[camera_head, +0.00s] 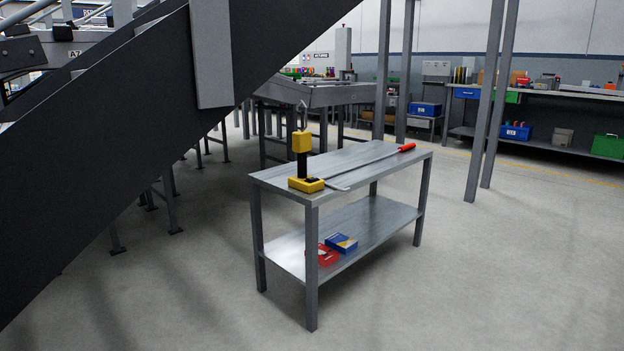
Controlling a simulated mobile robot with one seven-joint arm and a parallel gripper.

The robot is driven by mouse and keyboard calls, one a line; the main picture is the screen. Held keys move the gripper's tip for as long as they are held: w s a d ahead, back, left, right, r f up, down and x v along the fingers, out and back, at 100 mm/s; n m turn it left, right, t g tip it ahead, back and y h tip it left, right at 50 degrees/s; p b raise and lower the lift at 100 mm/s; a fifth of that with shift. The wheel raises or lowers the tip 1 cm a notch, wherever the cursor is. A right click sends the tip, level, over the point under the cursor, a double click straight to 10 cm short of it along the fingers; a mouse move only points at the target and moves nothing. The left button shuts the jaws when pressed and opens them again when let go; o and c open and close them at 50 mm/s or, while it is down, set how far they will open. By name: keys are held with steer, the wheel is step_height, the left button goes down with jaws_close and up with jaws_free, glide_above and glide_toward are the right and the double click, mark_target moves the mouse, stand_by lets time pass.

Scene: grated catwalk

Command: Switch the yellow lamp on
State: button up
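The yellow lamp (304,162) stands upright on the near left end of a grey metal table (362,155). It has a flat yellow base with a dark part on it, a black middle, a yellow block on top and a thin hook above. No glow shows on it. A long thin metal rod with a red handle (406,148) lies along the tabletop, its bent end close to the lamp's base. My gripper is not in view.
A blue box (341,243) and a red box (326,255) lie on the table's lower shelf. A dark sloping stair beam (130,120) crosses the left side. Grey posts (487,110) stand right of the table. The floor in front and to the right is clear.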

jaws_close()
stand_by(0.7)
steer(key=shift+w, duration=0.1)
